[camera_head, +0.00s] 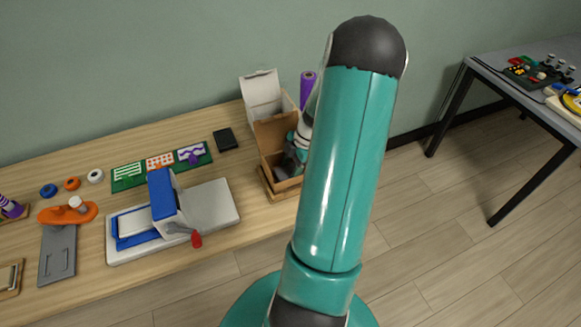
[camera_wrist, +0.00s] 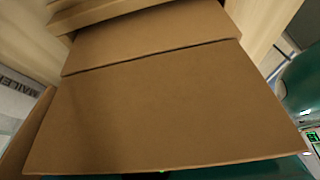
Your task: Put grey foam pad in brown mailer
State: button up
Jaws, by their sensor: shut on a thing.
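The brown mailer (camera_head: 273,134) is an open cardboard box at the table's right end, its lid raised. In the wrist view its brown cardboard (camera_wrist: 160,110) fills most of the picture, very close, with a crease across it. My gripper (camera_head: 291,164) is low at the mailer's opening, partly behind my own arm. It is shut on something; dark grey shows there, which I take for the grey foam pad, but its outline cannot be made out. The wrist view hides the fingertips and what they hold.
A white mailer (camera_head: 262,95) stands open behind the brown one, beside a purple roll (camera_head: 307,88). A black flat block (camera_head: 225,139), sample cards (camera_head: 160,162) and a blue-and-white press (camera_head: 165,205) lie to the left. A second table (camera_head: 495,62) stands at the right.

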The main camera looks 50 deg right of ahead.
jog(key=shift+f, duration=0.15)
jog(key=o, duration=0.7)
jog(key=shift+c, duration=0.2)
